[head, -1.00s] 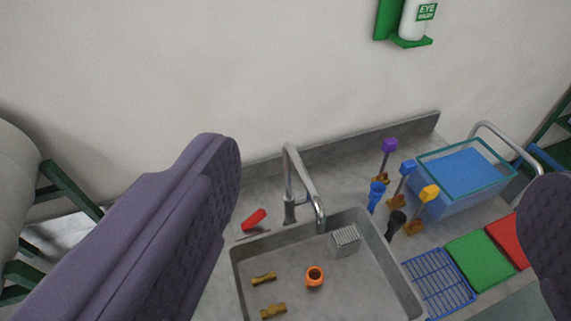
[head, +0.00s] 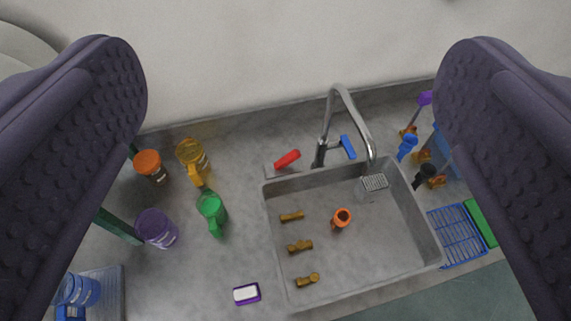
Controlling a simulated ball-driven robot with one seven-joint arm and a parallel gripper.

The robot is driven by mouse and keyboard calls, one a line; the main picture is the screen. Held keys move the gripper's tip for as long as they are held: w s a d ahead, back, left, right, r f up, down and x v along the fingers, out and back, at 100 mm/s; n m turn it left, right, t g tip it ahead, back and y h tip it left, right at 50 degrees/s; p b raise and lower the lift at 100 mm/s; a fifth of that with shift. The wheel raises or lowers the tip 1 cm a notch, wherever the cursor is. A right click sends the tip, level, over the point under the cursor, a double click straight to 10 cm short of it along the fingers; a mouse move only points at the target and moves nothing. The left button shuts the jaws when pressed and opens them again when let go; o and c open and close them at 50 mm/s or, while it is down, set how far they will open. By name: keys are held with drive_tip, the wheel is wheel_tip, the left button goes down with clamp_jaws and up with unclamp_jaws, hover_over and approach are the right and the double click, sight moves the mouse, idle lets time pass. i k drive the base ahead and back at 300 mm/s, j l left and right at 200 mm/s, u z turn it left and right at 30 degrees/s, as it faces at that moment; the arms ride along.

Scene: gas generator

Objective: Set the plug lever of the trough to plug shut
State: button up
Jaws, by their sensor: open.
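The trough (head: 428,232) is a grey sink at the middle right of the head view. A lever with a red grip (head: 287,159) sits at its back left edge, left of the tap; it looks like the plug lever. Its grip slants up to the right, and I cannot tell its setting. An orange ring-shaped piece (head: 342,218) and several brass fittings (head: 300,246) lie in the trough. My gripper (head: 290,65) is open and empty. Its two dark padded fingers frame the view on both sides, apart from the lever and the trough.
The curved tap (head: 350,100) with a blue handle (head: 348,147) stands right of the red lever. Orange, yellow, green and purple vessels stand on the left counter, with a small purple-edged block (head: 246,293) in front. A blue rack (head: 457,236) lies right of the trough.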

sight(293, 156)
drive_tip(key=i+l+u, duration=0.3)
drive_tip(key=l+u, duration=0.25)
drive_tip(key=i+l+u, duration=0.1)
drive_tip(key=l+u, duration=0.2)
drive_tip(key=l, duration=0.2)
